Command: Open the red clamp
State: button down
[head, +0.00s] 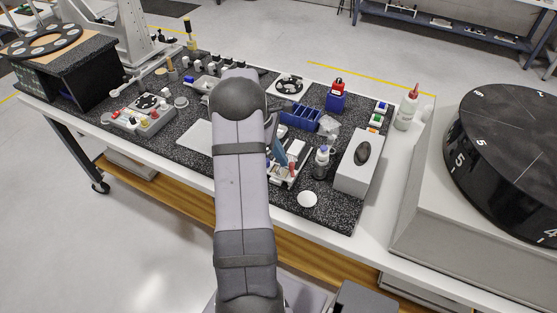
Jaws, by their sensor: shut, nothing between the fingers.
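A small fixture (283,181) sits on the dark speckled mat just right of my arm. It carries a small red part (291,169), which looks like the red clamp; I cannot tell whether it is open or shut. A blue-teal plate (279,151) stands tilted at the fixture, partly behind my arm.
A blue divided bin (300,116) and a blue-and-red container (336,97) stand behind the fixture. A white round dish (307,199) lies in front. A large black dial (510,160) is far right.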

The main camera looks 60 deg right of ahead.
jog(key=m, duration=0.1)
jog(key=d+m+y, duration=0.1)
jog(key=m, duration=0.1)
jog(key=s+d+m+y, duration=0.1)
jog(key=m, duration=0.1)
jog(key=shift+p, duration=0.35)
jog(key=shift+a, duration=0.2)
jog(key=shift+s+a, duration=0.15)
jog(key=shift+a, duration=0.5)
